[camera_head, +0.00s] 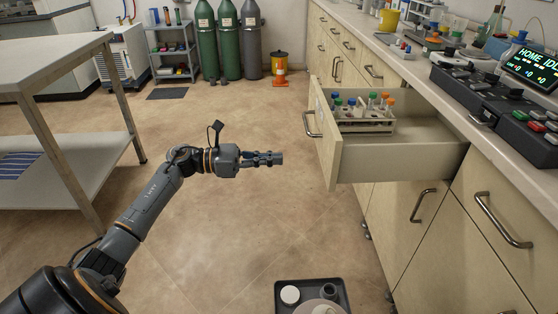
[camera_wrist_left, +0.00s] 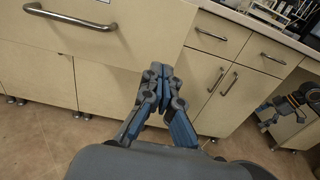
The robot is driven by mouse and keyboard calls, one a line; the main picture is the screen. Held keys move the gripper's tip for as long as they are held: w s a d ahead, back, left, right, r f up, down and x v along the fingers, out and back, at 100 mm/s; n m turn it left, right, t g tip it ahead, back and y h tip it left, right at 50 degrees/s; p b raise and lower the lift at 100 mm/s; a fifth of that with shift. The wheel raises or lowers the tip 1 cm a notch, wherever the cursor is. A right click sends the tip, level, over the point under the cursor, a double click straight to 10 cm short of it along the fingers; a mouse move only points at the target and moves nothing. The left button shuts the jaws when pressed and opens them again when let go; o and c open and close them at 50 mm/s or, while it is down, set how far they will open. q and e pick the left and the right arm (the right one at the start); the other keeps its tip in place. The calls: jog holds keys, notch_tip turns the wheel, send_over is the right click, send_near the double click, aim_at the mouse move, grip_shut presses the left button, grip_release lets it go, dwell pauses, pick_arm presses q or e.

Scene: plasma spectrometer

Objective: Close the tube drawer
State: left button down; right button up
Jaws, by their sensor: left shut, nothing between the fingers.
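The tube drawer (camera_head: 400,162) stands pulled out from the right-hand counter in the head view. It holds a rack (camera_head: 362,125) of tubes with blue, green and orange caps. Its front carries a bar handle (camera_head: 311,124); a pale front with a bar handle (camera_wrist_left: 70,17) fills the upper left of the wrist view. My left gripper (camera_head: 279,158) is shut and empty, in front of the drawer front and apart from it. Its closed fingers (camera_wrist_left: 158,76) show in the wrist view. What looks like my right gripper (camera_wrist_left: 267,115) shows at the right there, too small to read.
The counter above holds a control console (camera_head: 490,100) and a lit display (camera_head: 532,68). Other cabinet fronts below are shut. A grey tray (camera_head: 283,309) with round items lies at the bottom. A pale table (camera_head: 50,58) stands at left. Floor between is clear.

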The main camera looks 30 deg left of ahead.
aim_at(328, 157)
pick_arm(q)
jog(key=x, duration=1.1)
jog(key=shift+w+d, duration=0.1)
